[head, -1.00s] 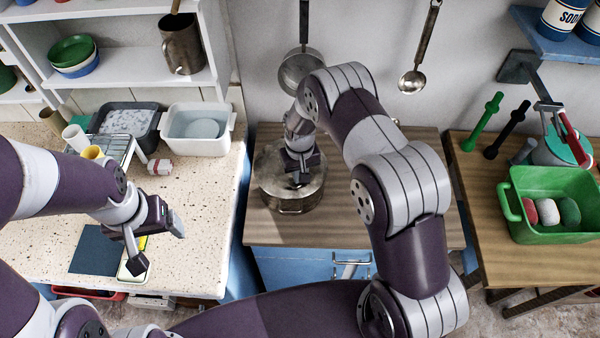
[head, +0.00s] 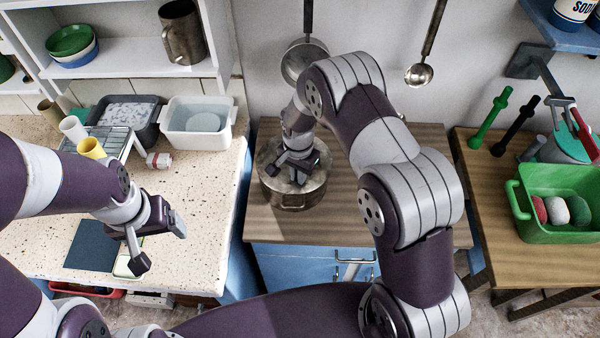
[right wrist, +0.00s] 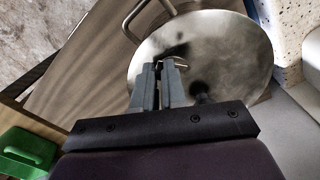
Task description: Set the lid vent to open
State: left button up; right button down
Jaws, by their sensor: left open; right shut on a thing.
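The metal pot (head: 301,201) stands on the wooden counter in the head view, with its round lid on top. The lid (right wrist: 235,50) fills the upper right of the right wrist view, with a dark slot and a thin wire-like loop near the fingertips. My right gripper (head: 294,174) is low over the lid. In the right wrist view, its fingers (right wrist: 160,68) are nearly together on a small part at the lid, which I take as the lid vent; the fingers hide most of it. My left gripper (head: 158,243) is open and empty over the speckled counter, far left of the pot.
A wooden counter (head: 345,225) has free room around the pot. A pan (head: 303,62) and a ladle (head: 419,74) hang behind it. A green tub (head: 560,225) stands on the right table. A white basin (head: 197,125) and cups are on the left counter (head: 205,225).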

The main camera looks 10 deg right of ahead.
jog(key=shift+a+m, duration=0.15)
jog(key=shift+m, duration=0.45)
jog(key=c, duration=1.2)
grip_release()
jog(key=shift+r+b, duration=0.4)
notch_tip(320, 180, up, 12)
jog(key=b, duration=0.2)
jog(key=shift+b, duration=0.35)
